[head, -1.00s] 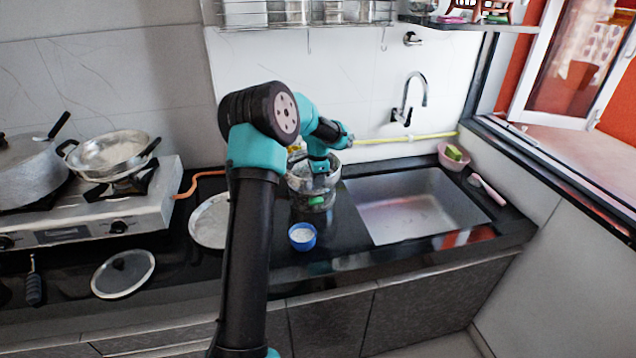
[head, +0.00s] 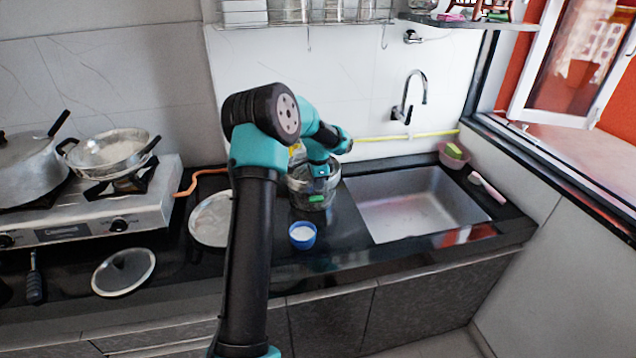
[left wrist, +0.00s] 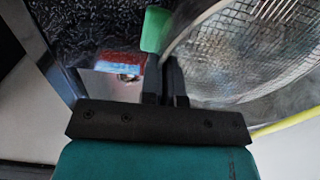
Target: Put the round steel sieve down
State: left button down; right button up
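The round steel sieve (left wrist: 245,45) fills the upper right of the left wrist view, with its wire mesh and rim showing. My left gripper (left wrist: 168,85) has its fingers close together on the near part of the rim. In the head view the sieve (head: 302,184) is low over the dark counter (head: 345,235), left of the sink, partly hidden by my gripper (head: 319,178). I cannot tell whether it touches what is under it. A green piece (head: 316,198) shows at its front. My right gripper is not in view.
A blue cup (head: 302,236) with white contents stands close in front of the sieve. A round metal plate (head: 209,220) lies to the left, partly behind my arm. The sink (head: 415,205) is to the right. A lid (head: 123,272) lies farther left, before the stove (head: 110,215).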

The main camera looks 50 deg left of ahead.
pick_arm(q)
jog(key=c, duration=1.4)
grip_release()
jog(key=shift+o, duration=0.2)
jog(key=shift+r, duration=0.15)
notch_tip(320, 180, up, 13)
jog(key=shift+d, duration=0.1)
